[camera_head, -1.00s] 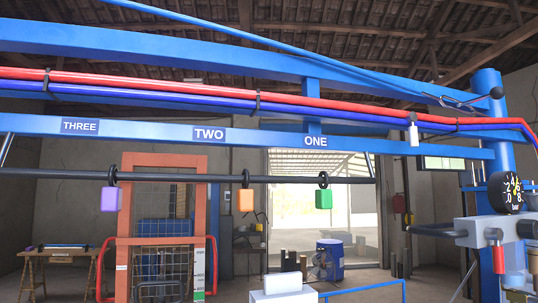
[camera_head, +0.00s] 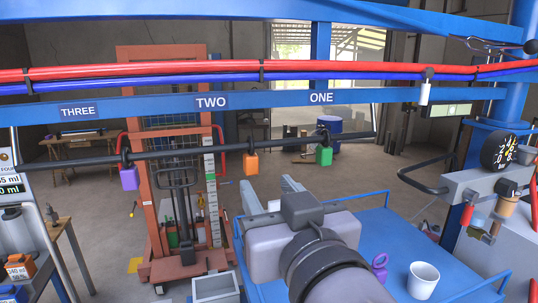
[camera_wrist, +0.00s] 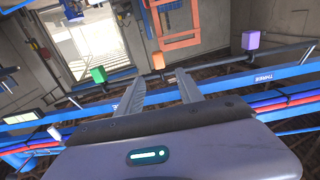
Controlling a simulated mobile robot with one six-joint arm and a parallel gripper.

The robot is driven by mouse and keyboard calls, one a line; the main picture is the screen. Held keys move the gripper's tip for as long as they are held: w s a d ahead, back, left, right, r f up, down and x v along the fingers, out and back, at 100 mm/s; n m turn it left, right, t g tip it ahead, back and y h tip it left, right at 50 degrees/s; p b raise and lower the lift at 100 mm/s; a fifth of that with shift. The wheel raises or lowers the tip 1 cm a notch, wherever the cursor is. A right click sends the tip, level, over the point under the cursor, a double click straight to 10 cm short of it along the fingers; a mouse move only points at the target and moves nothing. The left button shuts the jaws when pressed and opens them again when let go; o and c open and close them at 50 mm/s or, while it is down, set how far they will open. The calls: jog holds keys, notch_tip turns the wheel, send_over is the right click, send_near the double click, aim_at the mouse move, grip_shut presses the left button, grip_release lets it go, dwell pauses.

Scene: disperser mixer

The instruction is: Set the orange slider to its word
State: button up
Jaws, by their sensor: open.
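The orange slider (camera_head: 249,163) hangs by a black ring from a dark horizontal rod (camera_head: 200,150). It sits between the words TWO (camera_head: 211,102) and ONE (camera_head: 321,97) on the blue beam, nearer TWO. The purple slider (camera_head: 129,178) hangs to its left and the green slider (camera_head: 324,156) to its right. My gripper (camera_head: 282,188) is below and right of the orange slider, empty. In the wrist view the open fingers (camera_wrist: 159,78) point toward the rod, with the orange slider (camera_wrist: 158,60) between and beyond their tips, apart from them.
The word THREE (camera_head: 78,111) is at the beam's left. Red and blue pipes (camera_head: 200,75) run above the beam. A pressure gauge (camera_head: 497,151) and grey fittings stand at right. A blue table (camera_head: 400,240) with a white mug (camera_head: 422,280) lies below. An orange lift frame (camera_head: 150,200) stands behind.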

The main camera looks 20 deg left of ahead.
aim_at(247, 156)
jog(key=p+x, duration=0.3)
jog(key=x, duration=1.2)
jog(key=shift+d+f, duration=0.1)
jog(key=shift+s+d, duration=0.1)
jog(key=shift+c, duration=1.3)
grip_shut()
